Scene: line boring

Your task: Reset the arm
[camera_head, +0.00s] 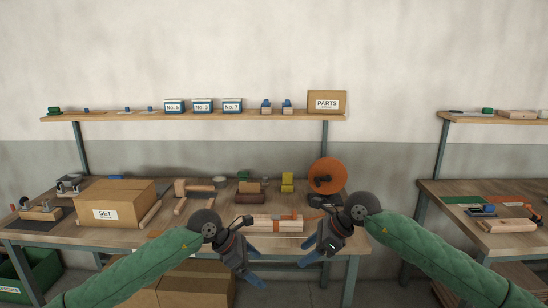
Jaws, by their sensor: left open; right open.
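My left gripper (246,268) hangs in front of the workbench's front edge, its fingers pointing down and to the right. It is open and empty. My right gripper (314,258) hangs to the right of it, also in front of the bench edge, its fingers pointing down and to the left. It is open and empty. Both arms, in green padded sleeves, reach in from the lower corners. A light wooden block with an orange band (276,223) lies on the bench behind and between the grippers, apart from both as far as I can see.
The wooden workbench (80,236) holds a SET carton (118,206), an orange disc (327,176), a yellow block (287,182) and wooden tools. A shelf (215,118) with a PARTS box (327,102) runs above. Cartons (196,290) stand below. A second bench (450,200) is at right.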

